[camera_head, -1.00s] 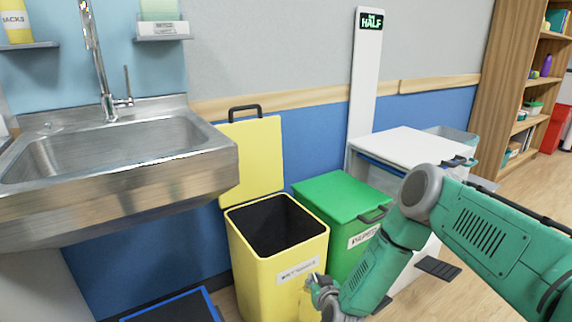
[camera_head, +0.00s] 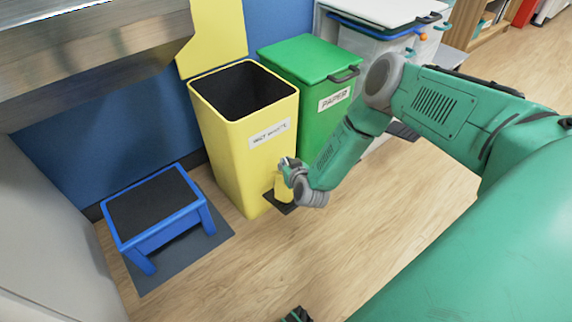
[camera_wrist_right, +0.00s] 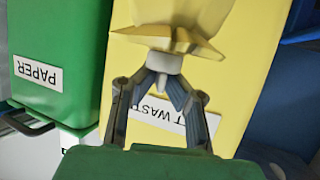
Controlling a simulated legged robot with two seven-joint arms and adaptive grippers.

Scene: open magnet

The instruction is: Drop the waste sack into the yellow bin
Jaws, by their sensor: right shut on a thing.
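The yellow bin (camera_head: 222,135) stands open, its lid (camera_head: 212,40) raised against the wall behind it and its dark inside showing. My right gripper (camera_head: 288,166) is in front of the bin's right front side, below rim height. It is shut on the yellow waste sack (camera_head: 283,188), which hangs below it outside the bin. In the right wrist view my right gripper (camera_wrist_right: 162,82) holds the sack (camera_wrist_right: 172,20) by its pale neck, with the bin's label (camera_wrist_right: 160,112) behind the fingers. I cannot tell whether the sack touches the bin.
A green paper bin (camera_head: 308,85) with a shut lid stands right of the yellow bin. A blue step stool (camera_head: 154,203) on a dark mat stands left of it. A black pedal (camera_head: 281,205) is at the yellow bin's foot. A metal sink (camera_head: 90,55) overhangs upper left. Front floor is clear.

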